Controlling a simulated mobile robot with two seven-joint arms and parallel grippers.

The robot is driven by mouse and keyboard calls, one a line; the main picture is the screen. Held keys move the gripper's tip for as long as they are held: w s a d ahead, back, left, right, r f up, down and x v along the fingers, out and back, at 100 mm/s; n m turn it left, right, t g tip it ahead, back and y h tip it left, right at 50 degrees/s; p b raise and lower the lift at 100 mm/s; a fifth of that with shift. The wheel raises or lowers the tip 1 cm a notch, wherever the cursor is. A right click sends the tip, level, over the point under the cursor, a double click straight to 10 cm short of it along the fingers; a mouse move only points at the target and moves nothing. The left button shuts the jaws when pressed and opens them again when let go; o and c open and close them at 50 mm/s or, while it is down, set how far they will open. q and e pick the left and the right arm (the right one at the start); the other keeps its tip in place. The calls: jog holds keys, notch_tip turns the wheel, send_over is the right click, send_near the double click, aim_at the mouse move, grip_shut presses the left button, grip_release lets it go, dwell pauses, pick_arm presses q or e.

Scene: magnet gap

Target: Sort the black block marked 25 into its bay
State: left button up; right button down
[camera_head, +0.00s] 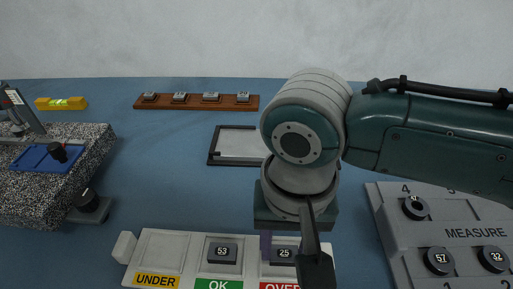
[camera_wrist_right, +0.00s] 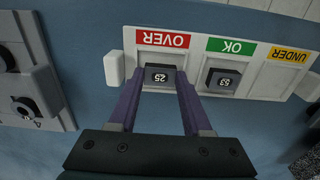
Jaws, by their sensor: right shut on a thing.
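The black block marked 25 (camera_head: 285,254) is at the OVER bay of the white sorting tray (camera_head: 148,254), at the tray's right end in the head view. In the right wrist view the block (camera_wrist_right: 160,76) lies within the outline of the OVER bay, below its red label. My right gripper (camera_wrist_right: 161,84) is shut on it, one purple finger on each side. Whether the block touches the bay floor cannot be told. In the head view my right arm and a finger hide part of the OVER bay and its label. My left gripper is not in view.
A black block marked 53 (camera_head: 222,252) sits in the OK bay beside it; the UNDER bay is empty. A grey MEASURE panel (camera_head: 447,215) with round black pieces stands at right. A speckled stone slab (camera_head: 95,150) stands at left, a wooden rack (camera_head: 196,107) at the back.

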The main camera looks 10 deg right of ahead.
jog(key=shift+f, duration=0.15)
dwell(0.4)
jog(key=shift+c, duration=1.3)
grip_release()
jog(key=c, duration=0.5)
notch_tip(320, 180, up, 5)
jog(key=p, duration=0.5)
jog(key=shift+f+p, duration=0.2)
jog(key=shift+p, duration=0.1)
jog(key=shift+f, duration=0.1)
jog(key=o, duration=0.5)
